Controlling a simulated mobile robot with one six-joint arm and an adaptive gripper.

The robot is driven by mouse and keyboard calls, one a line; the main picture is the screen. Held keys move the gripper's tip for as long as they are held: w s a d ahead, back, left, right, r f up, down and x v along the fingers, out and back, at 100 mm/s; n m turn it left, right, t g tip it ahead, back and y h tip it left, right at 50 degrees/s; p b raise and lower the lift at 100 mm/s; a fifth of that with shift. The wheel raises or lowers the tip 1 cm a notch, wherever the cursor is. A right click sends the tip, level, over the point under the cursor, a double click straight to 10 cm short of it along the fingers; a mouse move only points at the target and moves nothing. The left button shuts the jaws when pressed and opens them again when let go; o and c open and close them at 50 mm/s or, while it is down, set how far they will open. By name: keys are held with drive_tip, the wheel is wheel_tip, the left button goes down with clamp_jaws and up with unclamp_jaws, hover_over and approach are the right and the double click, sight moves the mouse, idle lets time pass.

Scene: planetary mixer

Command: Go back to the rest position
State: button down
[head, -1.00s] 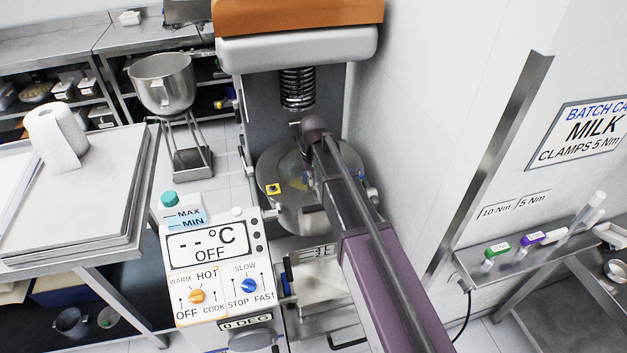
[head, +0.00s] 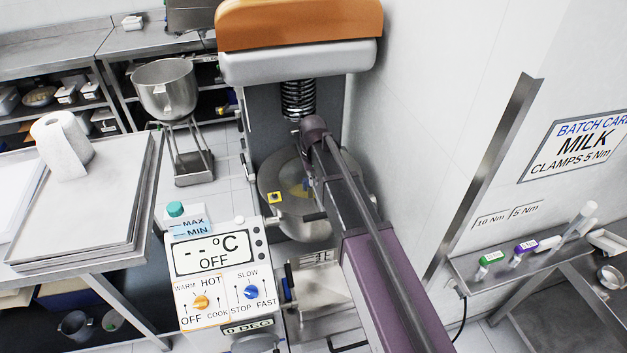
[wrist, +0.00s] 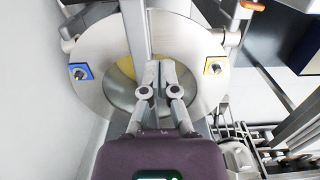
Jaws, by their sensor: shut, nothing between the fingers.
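My gripper (wrist: 158,75) shows in the wrist view with its two fingers close together, shut and empty. It appears over the mixer bowl (wrist: 92,50), a round steel bowl with a wide rim and something yellow inside. A blue tag (wrist: 80,72) is on the rim at the left and a yellow tag (wrist: 215,66) at the right. In the head view the purple arm reaches towards the bowl (head: 300,222) and hides the gripper.
The mixer's orange-topped head (head: 300,25) stands above the bowl. The control panel (head: 217,270) is left of my arm. A wall shelf (head: 500,262) with markers is at the right. A tray table (head: 95,220) with a paper roll (head: 62,147) is at the left.

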drive_tip(key=s+d+f+m+b, duration=0.1)
drive_tip(key=s+d+m, duration=0.1)
drive_tip(key=s+d, duration=0.6)
drive_tip(key=s+d+f+m+b, duration=0.1)
drive_tip(key=s+d, duration=0.8)
drive_tip(key=d, duration=0.5)
drive_tip(key=shift+s+d+f+m, duration=0.2)
drive_tip(key=shift+s+d+m, duration=0.05)
drive_tip(key=shift+d+m, duration=0.15)
